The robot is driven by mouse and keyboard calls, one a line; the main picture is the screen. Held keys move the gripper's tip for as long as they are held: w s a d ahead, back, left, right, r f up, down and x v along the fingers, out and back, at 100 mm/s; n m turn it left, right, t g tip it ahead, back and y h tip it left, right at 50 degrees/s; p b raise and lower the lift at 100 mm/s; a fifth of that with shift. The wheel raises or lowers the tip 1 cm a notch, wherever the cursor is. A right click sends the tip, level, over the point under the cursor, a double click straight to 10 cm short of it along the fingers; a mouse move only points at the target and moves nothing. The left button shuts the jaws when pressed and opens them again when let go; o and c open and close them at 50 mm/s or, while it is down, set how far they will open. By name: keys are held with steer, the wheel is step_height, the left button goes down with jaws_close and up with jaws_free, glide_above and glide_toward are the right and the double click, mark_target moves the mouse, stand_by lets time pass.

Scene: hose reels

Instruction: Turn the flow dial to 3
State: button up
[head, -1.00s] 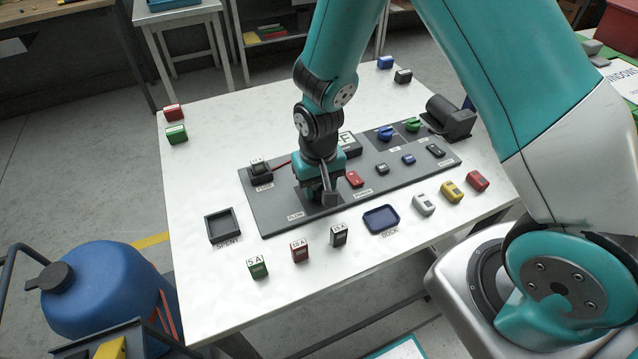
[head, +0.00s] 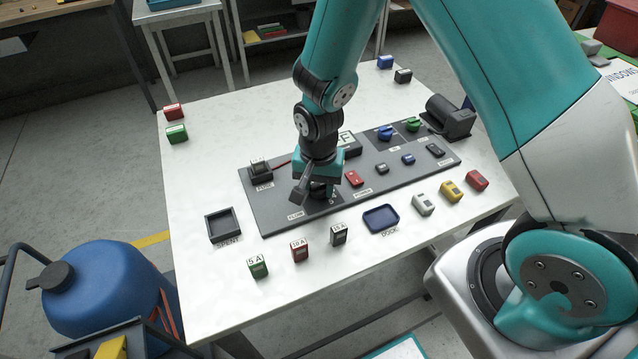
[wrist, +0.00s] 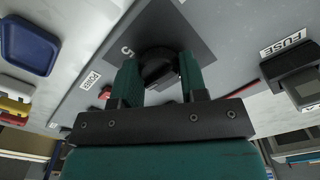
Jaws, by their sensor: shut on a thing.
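The black flow dial (wrist: 158,62) sits on a dark square plate in the wrist view. My gripper (wrist: 160,78) is shut on it, one green finger on each side. In the head view my gripper (head: 319,188) points down at the panel and hides most of the dial. The FLOW label (head: 296,216) lies at its front left. A white digit, which looks like 5, shows on the plate beside the dial in the wrist view. The dial's pointer and the other digits are hidden or too small to read, so I cannot tell its setting.
The grey panel (head: 270,222) also carries a fuse holder (head: 261,171), a red power switch (head: 354,178), and blue (head: 385,133) and green (head: 412,125) knobs.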

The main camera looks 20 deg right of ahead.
mark_target(319, 185)
stand_by(0.3)
steer(key=o, duration=0.9)
steer(key=shift+r, duration=0.1)
step_height(319, 185, up, 17)
steer(key=shift+r, duration=0.15)
steer(key=s+a+r+n+y, duration=0.1)
steer(key=s+r+n, duration=0.2)
steer(key=s, duration=0.3)
steer(key=s+a+r+n+y, duration=0.1)
steer(key=s+a+r+n, duration=0.1)
steer(key=s+n, duration=0.4)
steer(key=s+a+r+n+y, duration=0.1)
steer(key=s+r+n+y, duration=0.1)
steer(key=s+r+n, duration=0.2)
steer(key=shift+s+a+n, duration=0.2)
steer(key=shift+s+n, duration=0.3)
steer(key=shift+s, duration=0.8)
